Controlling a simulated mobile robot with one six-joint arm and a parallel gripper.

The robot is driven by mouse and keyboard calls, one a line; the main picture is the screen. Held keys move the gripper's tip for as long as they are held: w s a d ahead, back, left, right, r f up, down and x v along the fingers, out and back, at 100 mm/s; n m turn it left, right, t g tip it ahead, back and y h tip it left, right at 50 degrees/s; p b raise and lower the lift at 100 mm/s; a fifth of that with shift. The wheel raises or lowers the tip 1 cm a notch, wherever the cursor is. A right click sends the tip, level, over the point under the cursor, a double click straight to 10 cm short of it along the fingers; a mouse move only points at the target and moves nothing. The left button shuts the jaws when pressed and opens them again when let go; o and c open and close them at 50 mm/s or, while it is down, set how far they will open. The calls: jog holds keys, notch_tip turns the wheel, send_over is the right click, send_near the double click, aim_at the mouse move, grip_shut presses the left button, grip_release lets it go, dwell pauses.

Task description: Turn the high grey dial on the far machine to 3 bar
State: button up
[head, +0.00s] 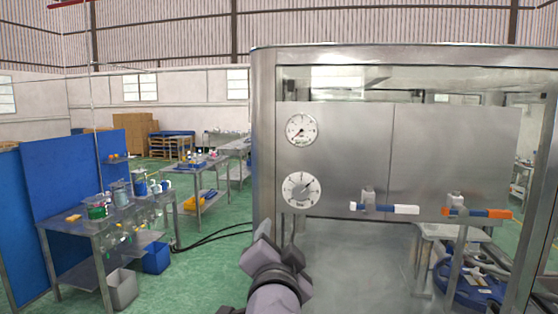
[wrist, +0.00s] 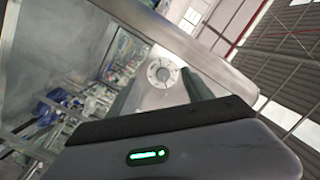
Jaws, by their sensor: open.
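The far machine is a steel cabinet with a flat panel (head: 350,150). On the panel's left side, a white round gauge (head: 301,129) with a thin needle sits above a white-faced dial with a grey knob (head: 301,190). The scale figures are too small to read. My gripper (head: 268,240) is below and left of the dial in the head view, apart from it. In the wrist view its two fingers (wrist: 170,66) are spread with nothing between them. A round white face (wrist: 163,73) shows beyond, between the fingers; I cannot tell surely which one it is.
The cabinet's left post (head: 264,150) stands close beside the dial. Workbenches with bottles (head: 110,205) stand at left; green floor lies between.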

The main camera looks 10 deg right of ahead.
notch_tip(320, 180, up, 3)
jog(key=m+h, duration=0.1)
jog(key=h, duration=0.1)
jog(key=h+p, duration=0.1)
jog(key=p, duration=0.2)
send_near(300, 194)
jog(key=shift+m, duration=0.4)
jog(key=x, duration=0.8)
jog(key=shift+c, duration=0.5)
grip_shut()
jog(key=shift+n, duration=0.3)
